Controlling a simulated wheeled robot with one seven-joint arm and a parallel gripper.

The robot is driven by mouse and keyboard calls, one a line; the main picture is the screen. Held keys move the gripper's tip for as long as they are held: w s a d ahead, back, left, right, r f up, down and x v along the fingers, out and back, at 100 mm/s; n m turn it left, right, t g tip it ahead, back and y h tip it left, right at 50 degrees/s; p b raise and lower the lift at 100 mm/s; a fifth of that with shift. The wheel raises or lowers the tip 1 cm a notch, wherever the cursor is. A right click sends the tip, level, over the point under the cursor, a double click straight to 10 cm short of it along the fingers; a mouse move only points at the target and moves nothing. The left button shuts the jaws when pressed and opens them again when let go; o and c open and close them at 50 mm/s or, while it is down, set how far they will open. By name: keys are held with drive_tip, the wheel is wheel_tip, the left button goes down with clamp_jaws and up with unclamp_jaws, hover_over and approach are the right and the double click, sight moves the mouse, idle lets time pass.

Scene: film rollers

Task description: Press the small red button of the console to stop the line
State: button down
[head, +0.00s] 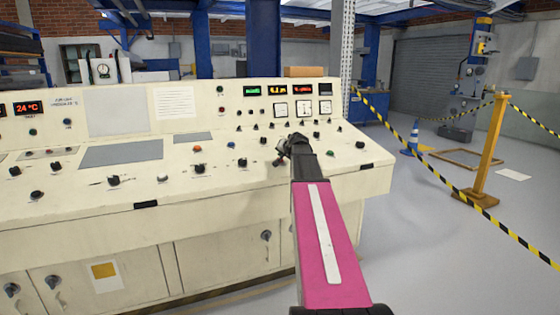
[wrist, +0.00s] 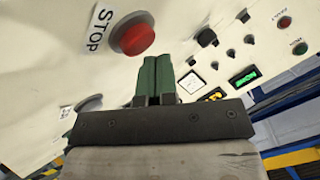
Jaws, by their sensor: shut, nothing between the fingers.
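The cream console (head: 90,212) stands across the left and middle of the head view. In the wrist view a round red button (wrist: 133,34) sits in a grey collar on the console panel, beside a label reading STOP. My gripper (wrist: 158,60) shows green fingers, shut together and empty. Their tips lie just below and to the right of the red button in that picture; I cannot tell the exact gap. In the head view my gripper (head: 282,155) is low over the right part of the console, and my wrist hides the panel there.
Several black knobs and an orange-red button (head: 197,149) stand on the sloping panel. Meters and lit displays (head: 277,90) are on the upright part behind. A yellow post (head: 490,140) with striped tape stands to the right, with open floor between it and the console.

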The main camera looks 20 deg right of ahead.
drive_tip(key=shift+r, duration=0.3)
drive_tip(key=shift+s, duration=0.1)
drive_tip(key=shift+s+r, duration=0.2)
drive_tip(key=shift+r, duration=0.6)
drive_tip(key=shift+s+r, duration=0.15)
drive_tip(key=shift+r, duration=0.7)
drive_tip(key=shift+s+r, duration=0.2)
drive_tip(key=shift+r, duration=0.6)
drive_tip(key=shift+s, duration=0.1)
